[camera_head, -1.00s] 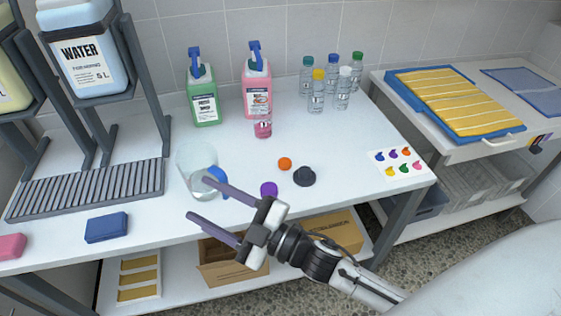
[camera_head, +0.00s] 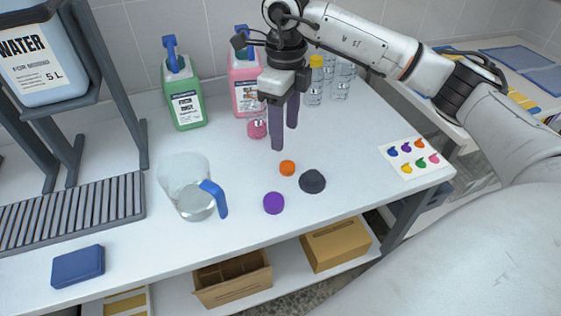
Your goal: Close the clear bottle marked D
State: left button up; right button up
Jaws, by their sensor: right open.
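A small open bottle with pink contents (camera_head: 258,127) stands in front of the pink jug, without a cap. Its label letter is too small to read. Clear bottles stand at the back, one with a yellow cap (camera_head: 315,85) and others (camera_head: 342,82) partly hidden behind my right arm; I cannot tell which is marked D. Loose caps lie on the table: orange (camera_head: 287,168), purple (camera_head: 273,203) and black (camera_head: 312,182). My right gripper (camera_head: 285,138) is open and empty, fingers pointing down, just right of the pink bottle and behind the orange cap. My left gripper is out of view.
A clear pitcher with a blue handle (camera_head: 183,186) stands left of the caps. Green (camera_head: 184,97) and pink (camera_head: 243,92) pump jugs stand behind. A card with coloured spots (camera_head: 413,157) lies at right. The table between the caps and card is clear.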

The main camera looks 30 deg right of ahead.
jog(key=shift+s, duration=0.2)
send_over(287, 165)
jog(key=shift+a+f, duration=0.15)
jog(key=shift+f, duration=1.15)
jog(key=shift+a+f, duration=0.15)
jog(key=shift+f, duration=1.1)
jog(key=shift+s+d+f+p, duration=0.1)
jog(key=shift+d+f+p, duration=0.1)
jog(key=shift+f, duration=1.1)
jog(key=shift+d+f+p, duration=0.15)
jog(key=shift+f, duration=1.15)
jog(key=c, duration=1.1)
